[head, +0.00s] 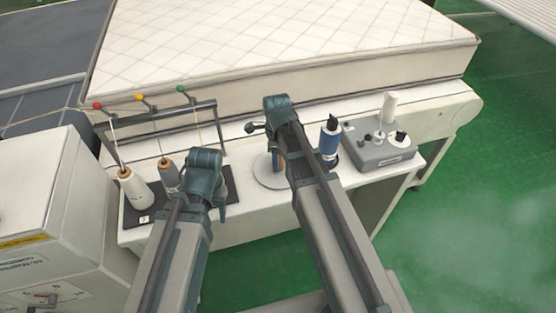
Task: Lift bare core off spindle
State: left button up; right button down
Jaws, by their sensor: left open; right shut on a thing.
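The bare core (274,161) shows as a narrow tan piece above a round grey disc (268,178) on the white bench, partly hidden behind my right arm. The spindle itself cannot be made out. My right gripper (279,148) is at the core and shut on it, its fingers mostly hidden by my arm. Whether the core is still down on the disc or raised a little cannot be told. My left gripper (222,203) is open, lower left of the disc, over the right part of the dark cone stand, and appears empty.
A white thread cone (134,188) and a grey cone (168,176) stand on the dark stand (137,217) at left under a thread frame. A blue spool (329,141) stands right of my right arm, beside a grey device (378,152). A mattress (270,40) lies behind.

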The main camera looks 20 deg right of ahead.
jog(key=shift+r, duration=0.15)
notch_tip(320, 180, up, 18)
jog(key=p, duration=1.8)
jog(key=shift+f, duration=0.25)
